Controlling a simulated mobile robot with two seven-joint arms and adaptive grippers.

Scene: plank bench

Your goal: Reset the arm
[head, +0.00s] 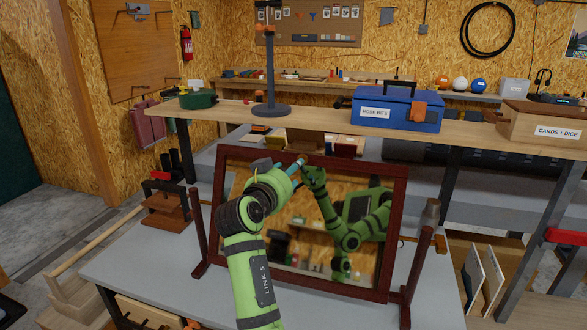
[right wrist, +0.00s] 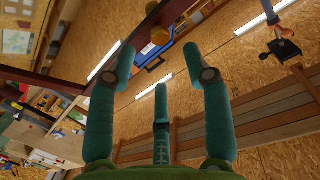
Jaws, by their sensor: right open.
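My green arm (head: 250,255) comes up from the bottom middle in the head view, in front of a standing mirror with a dark red frame (head: 399,210). I take it for my right arm. Its teal-fingered right gripper (head: 293,168) is near the upper left of the glass, and its reflection shows beside it. I cannot tell whether it touches the glass. In the right wrist view, the three teal fingers of this gripper (right wrist: 160,80) are spread apart with nothing between them. My left gripper is not in view.
A plank shelf (head: 315,117) behind the mirror holds a blue HOSE BITS box (head: 400,109), a green pot (head: 197,100) and a CARDS + DICE crate (head: 545,126). A red-brown clamp stand (head: 168,205) stands left of the mirror. The grey bench top (head: 140,262) is bare at front left.

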